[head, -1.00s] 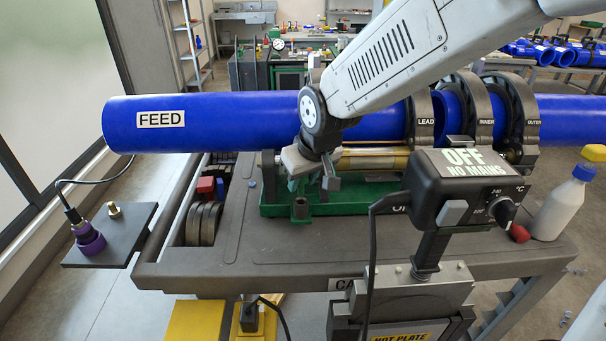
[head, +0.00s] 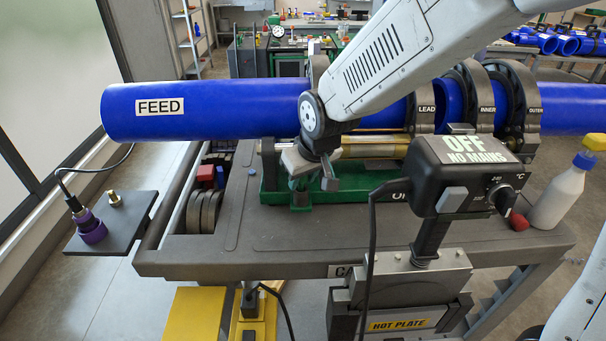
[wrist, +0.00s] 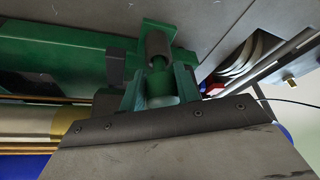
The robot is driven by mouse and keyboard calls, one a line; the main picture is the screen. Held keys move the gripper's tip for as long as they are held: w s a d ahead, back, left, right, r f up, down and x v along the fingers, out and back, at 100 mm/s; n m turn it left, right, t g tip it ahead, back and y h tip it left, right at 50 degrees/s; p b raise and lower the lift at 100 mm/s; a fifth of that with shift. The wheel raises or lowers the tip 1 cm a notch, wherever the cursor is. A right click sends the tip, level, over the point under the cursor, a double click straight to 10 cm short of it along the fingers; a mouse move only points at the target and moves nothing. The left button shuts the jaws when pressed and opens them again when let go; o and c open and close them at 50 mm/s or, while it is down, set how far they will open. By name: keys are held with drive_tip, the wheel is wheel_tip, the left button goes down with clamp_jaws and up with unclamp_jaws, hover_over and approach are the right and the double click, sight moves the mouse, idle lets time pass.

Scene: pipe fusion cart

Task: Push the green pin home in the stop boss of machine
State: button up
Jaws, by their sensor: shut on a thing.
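The green pin (wrist: 160,88) is between the two teal fingers of my gripper (wrist: 159,78) in the wrist view. My gripper is shut on it. The pin's narrower end points at the dark round stop boss (wrist: 157,44) and meets its mouth; how deep it sits I cannot tell. The boss stands on a green part of the machine (wrist: 55,58). In the head view my gripper (head: 303,180) is low over the front left of the green machine base (head: 375,190), below the blue pipe, and hides the pin.
The blue FEED pipe (head: 215,110) runs above, through black clamps (head: 475,98). The hot plate's control box (head: 465,175) stands to the right, with a cable hanging down. A white bottle (head: 560,198) is at the right. The cart top (head: 310,235) in front is clear.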

drive_tip(key=o, duration=1.2)
drive_tip(key=v, duration=0.7)
drive_tip(key=shift+s+r, duration=0.15)
drive_tip(key=shift+r, duration=0.2)
drive_tip(key=shift+s, duration=0.1)
